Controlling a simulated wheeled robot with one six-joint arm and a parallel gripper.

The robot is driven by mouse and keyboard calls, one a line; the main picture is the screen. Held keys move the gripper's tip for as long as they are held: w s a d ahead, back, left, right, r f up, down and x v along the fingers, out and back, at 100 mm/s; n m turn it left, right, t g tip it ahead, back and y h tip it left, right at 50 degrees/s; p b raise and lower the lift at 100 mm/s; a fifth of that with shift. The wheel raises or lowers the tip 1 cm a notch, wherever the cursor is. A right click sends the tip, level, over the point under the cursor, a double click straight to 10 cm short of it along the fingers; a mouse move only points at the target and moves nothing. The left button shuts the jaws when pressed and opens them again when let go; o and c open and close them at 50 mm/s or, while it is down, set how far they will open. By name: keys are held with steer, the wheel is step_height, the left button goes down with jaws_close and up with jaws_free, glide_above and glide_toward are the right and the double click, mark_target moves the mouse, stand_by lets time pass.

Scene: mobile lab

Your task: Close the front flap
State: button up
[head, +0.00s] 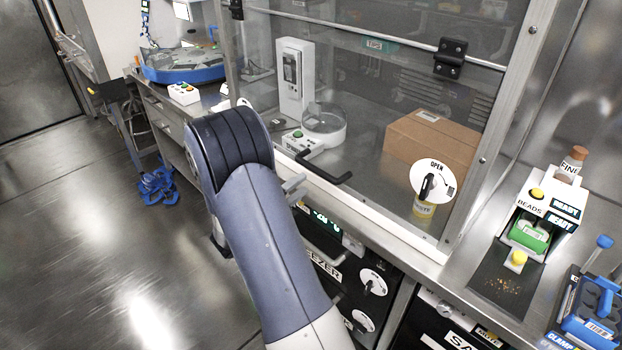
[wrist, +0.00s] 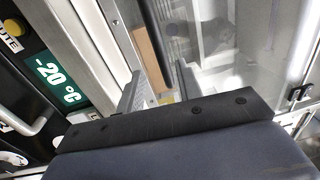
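The front flap (head: 355,95) is a large clear panel on the metal-framed enclosure in the head view. Black hinge-like fittings (head: 450,57) sit on the rail across it. A black bar handle (head: 323,168) shows near its lower edge. The panel hangs down over the front, but I cannot tell whether it is fully shut. A white dial (head: 433,181) marked OPEN is at the lower right. My gripper's two grey fingers are apart with nothing between them in the wrist view (wrist: 159,82).
A cardboard box (head: 432,138) and a white device (head: 294,78) stand behind the panel. Below is a freezer front with a -20 °C display (wrist: 58,80) and knobs (head: 373,282). A beads dispenser (head: 537,215) stands at the right. The floor (head: 90,240) at left is mostly clear.

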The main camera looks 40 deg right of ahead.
mark_target(317, 171)
steer(key=shift+s+a+f, duration=0.1)
steer(key=shift+a, duration=1.1)
steer(key=shift+d, duration=0.1)
steer(key=d, duration=0.7)
steer(key=d+r, duration=0.1)
steer(key=d, duration=0.2)
steer(key=shift+w+d+p, duration=0.3)
steer(key=shift+w+d, duration=0.1)
steer(key=a, duration=0.3)
steer(key=shift+r+b, duration=0.15)
steer(key=shift+b, duration=0.15)
steer(key=shift+s+a+r, duration=0.1)
steer(key=shift+a, duration=0.3)
steer(key=shift+d, duration=0.1)
